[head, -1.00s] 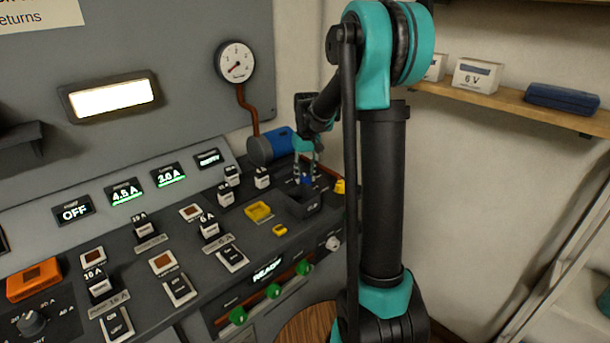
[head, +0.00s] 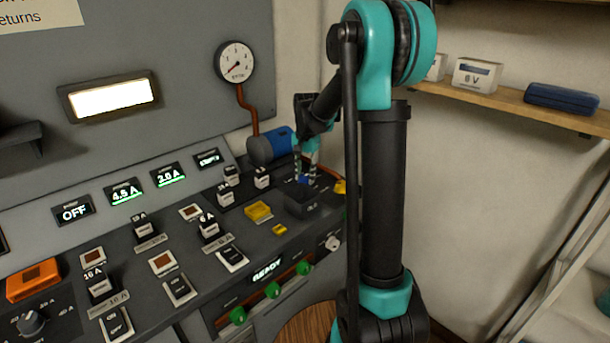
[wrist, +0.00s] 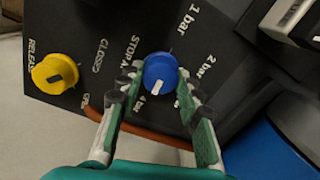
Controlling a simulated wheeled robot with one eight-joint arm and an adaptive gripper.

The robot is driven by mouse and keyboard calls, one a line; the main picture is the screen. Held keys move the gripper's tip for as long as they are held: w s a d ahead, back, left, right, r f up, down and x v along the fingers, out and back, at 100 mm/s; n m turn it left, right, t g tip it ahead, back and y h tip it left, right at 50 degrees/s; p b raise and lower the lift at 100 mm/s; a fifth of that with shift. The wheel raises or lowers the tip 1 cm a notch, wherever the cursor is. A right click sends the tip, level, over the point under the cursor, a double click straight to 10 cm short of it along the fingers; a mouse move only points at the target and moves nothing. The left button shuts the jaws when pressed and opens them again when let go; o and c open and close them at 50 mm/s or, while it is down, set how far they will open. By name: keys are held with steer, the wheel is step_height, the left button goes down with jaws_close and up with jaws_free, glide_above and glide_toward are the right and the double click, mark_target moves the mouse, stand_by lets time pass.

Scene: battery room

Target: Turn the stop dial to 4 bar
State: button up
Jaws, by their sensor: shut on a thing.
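The stop dial is a round blue knob (wrist: 163,68) on a black box face, in the middle of the wrist view. Its white pointer mark is at the lower edge, toward the "4 bar" label. The labels "1 bar" and "2 bar" lie above and right of it. My gripper (wrist: 158,77) has a finger on each side of the knob and is shut on it. In the head view my gripper (head: 305,175) reaches down onto the black box (head: 304,202) at the console's right end; the knob is mostly hidden there.
A yellow release knob (wrist: 55,74) sits left of the dial. A blue cylinder (head: 268,147) with a pipe to the round gauge (head: 235,62) stands behind the box. Switches and yellow blocks (head: 258,211) crowd the console left of my gripper.

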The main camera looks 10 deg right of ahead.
mark_target(306, 177)
steer(key=shift+m, duration=0.6)
steer(key=o, duration=1.2)
steer(key=shift+c, duration=0.2)
steer(key=shift+r, duration=0.1)
step_height(306, 177, up, 12)
steer(key=shift+s+d, duration=0.15)
